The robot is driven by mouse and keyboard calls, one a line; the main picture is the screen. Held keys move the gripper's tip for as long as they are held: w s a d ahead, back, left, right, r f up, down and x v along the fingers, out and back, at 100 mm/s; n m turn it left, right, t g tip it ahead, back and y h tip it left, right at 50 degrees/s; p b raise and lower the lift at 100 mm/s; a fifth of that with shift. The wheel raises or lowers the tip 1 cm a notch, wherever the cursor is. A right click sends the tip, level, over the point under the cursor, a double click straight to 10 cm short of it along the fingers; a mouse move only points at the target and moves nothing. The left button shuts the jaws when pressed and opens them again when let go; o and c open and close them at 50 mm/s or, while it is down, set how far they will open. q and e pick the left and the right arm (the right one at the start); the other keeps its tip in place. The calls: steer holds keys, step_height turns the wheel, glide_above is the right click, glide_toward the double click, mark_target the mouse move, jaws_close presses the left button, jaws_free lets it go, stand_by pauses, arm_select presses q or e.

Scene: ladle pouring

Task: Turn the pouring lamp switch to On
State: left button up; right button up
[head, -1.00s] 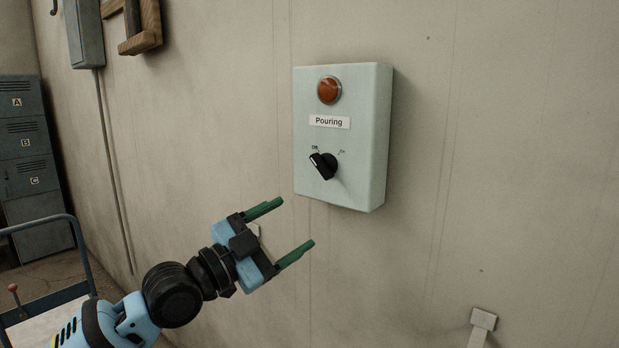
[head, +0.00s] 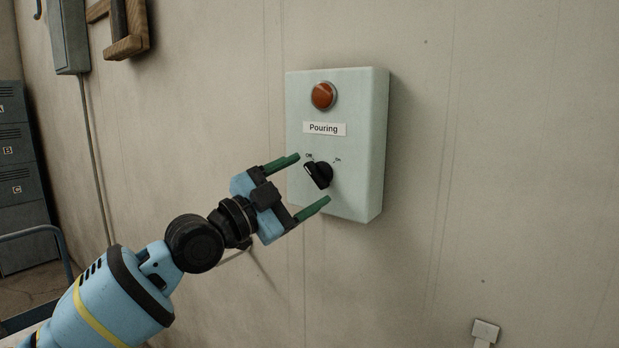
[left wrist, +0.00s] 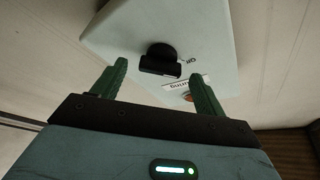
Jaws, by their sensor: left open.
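The pouring lamp switch is a black knob (head: 318,174) on a pale green wall box (head: 350,150). Its pointer end tilts toward the upper left, to the Off mark. Above it are the label "Pouring" (head: 324,129) and an orange-red lamp (head: 323,96). My left gripper (head: 312,181) is open and empty, with its green fingers near the box's lower left, one above and one below the knob's height. In the left wrist view the knob (left wrist: 160,58) shows ahead, between and beyond the fingertips (left wrist: 162,70), with no contact visible. My right gripper is out of view.
The wall around the box is mostly bare. A small white fitting (head: 485,331) is at the lower right. Grey lockers (head: 20,190), a grey wall cabinet (head: 65,38) and a wooden frame (head: 125,42) are at the left. A blue rail (head: 35,232) stands at the lower left.

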arm_select(q)
steer(key=shift+x, duration=1.05)
